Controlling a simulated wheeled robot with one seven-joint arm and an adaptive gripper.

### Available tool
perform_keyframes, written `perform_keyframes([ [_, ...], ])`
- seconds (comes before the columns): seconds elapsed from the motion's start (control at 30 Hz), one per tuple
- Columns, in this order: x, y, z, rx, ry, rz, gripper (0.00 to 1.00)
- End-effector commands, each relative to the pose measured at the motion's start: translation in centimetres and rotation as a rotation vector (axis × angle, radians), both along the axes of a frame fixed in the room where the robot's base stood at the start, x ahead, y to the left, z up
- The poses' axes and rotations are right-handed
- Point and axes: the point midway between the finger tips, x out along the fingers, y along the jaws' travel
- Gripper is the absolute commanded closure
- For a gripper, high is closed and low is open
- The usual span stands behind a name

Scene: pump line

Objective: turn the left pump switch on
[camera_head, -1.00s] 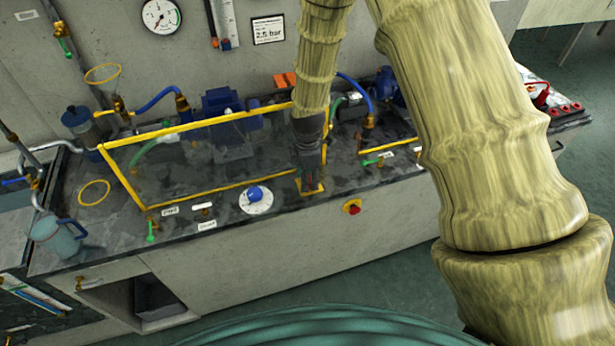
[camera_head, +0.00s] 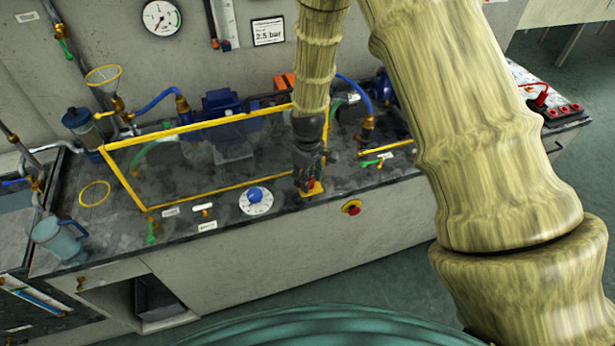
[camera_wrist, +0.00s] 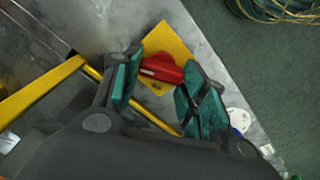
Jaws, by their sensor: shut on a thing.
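The red switch handle (camera_wrist: 163,70) sits on a yellow plate (camera_wrist: 173,38) at the worktop's front edge. In the head view the yellow plate (camera_head: 314,190) lies just right of a blue dial, and the handle is mostly hidden by my gripper (camera_head: 309,184). In the wrist view my gripper (camera_wrist: 160,80) has its teal-padded fingers on either side of the handle and is shut on it. The handle lies roughly crosswise between the pads. The left blue pump (camera_head: 226,108) stands behind a yellow-edged clear guard (camera_head: 190,128).
The blue dial (camera_head: 256,198) is close on the left. A red emergency button (camera_head: 351,207) is on the cabinet front to the right. The guard's yellow bar (camera_wrist: 40,92) runs close beside my gripper. A jug (camera_head: 55,238) stands at the left end.

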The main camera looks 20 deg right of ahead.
Motion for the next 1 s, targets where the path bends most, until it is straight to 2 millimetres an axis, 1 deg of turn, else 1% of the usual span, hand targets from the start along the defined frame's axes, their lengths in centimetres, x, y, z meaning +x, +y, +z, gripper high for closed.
perform_keyframes([
  [0.2, 0.16, -0.14, 0.12, -0.001, -0.003, -0.200, 0.81],
  [0.5, 0.21, -0.20, 0.12, -0.001, -0.003, -0.414, 0.81],
  [0.7, 0.22, -0.25, 0.11, 0.000, -0.003, -0.501, 0.81],
  [1.0, 0.24, -0.28, 0.11, 0.000, -0.003, -0.552, 0.81],
])
